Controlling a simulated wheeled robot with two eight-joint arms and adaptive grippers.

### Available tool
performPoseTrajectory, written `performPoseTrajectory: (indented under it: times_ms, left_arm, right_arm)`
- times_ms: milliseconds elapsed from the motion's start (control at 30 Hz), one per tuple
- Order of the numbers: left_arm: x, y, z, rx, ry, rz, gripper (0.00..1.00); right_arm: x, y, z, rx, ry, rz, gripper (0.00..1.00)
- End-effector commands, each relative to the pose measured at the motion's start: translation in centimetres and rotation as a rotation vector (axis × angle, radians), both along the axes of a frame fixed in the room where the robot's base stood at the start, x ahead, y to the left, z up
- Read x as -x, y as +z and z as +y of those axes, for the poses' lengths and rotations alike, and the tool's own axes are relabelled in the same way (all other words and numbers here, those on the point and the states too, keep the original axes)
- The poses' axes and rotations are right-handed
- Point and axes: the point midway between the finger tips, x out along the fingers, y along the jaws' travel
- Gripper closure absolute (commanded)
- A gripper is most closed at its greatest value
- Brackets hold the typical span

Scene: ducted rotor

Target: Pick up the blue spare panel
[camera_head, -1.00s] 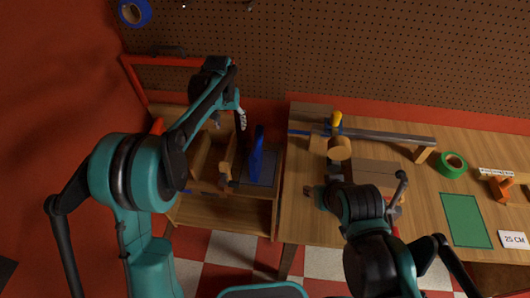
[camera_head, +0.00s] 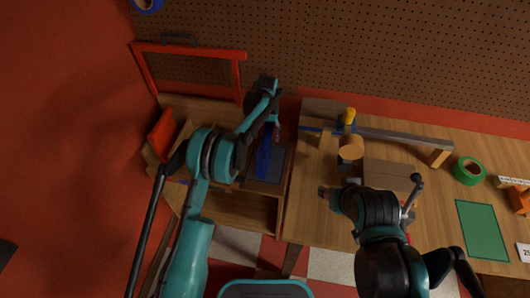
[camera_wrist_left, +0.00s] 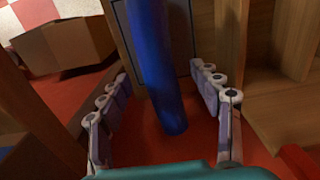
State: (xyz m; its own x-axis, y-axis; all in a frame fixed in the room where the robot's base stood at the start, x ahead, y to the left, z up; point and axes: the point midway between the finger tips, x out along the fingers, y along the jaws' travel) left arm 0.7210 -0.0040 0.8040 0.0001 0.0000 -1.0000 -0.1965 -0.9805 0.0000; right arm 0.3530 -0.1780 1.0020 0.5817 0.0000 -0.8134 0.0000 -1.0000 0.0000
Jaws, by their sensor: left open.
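The blue spare panel (camera_head: 264,160) stands upright, seen nearly edge-on, on the lower unit left of the workbench. In the left wrist view the blue panel (camera_wrist_left: 157,60) runs down the middle of the picture. My left gripper (camera_head: 276,132) is at the panel's upper far end and partly hides it. In the wrist view its fingers (camera_wrist_left: 160,78) are spread, one on each side of the panel, with visible gaps. My right gripper (camera_head: 325,192) is over the bench's left part, small and partly hidden by its own arm; its jaws are unclear.
A dark square plate (camera_head: 279,163) lies beside the panel. A wooden box with a red piece (camera_head: 161,133) stands to the left. A red frame (camera_head: 190,50) rises behind. The workbench (camera_head: 305,215) on the right carries a beam, a brown box (camera_head: 388,175) and green tape (camera_head: 469,170).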

Motion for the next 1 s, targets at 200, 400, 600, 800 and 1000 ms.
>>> performPoseTrajectory:
  times_ms: [200,400,600,800,1000]
  left_arm:
    - [0.0,-1.7,0.1,0.000,0.001,0.000,0.36]
    - [0.0,-1.6,0.1,0.000,0.001,0.000,0.57]
    - [0.1,-1.6,0.1,0.000,0.001,0.000,1.00]
    - [0.1,-1.6,0.1,0.000,0.001,0.000,1.00]
    - [0.1,-0.1,0.1,0.000,0.001,0.000,1.00]
  right_arm:
    - [0.0,-0.7,0.0,0.000,0.000,0.000,0.60]
    - [0.0,-0.6,0.0,0.000,0.000,0.000,0.60]
    - [0.0,-0.6,0.0,0.000,0.000,0.000,0.60]
    - [0.0,-0.6,0.0,0.000,0.000,0.000,0.60]
    - [0.0,0.0,0.0,0.000,0.000,0.000,0.60]
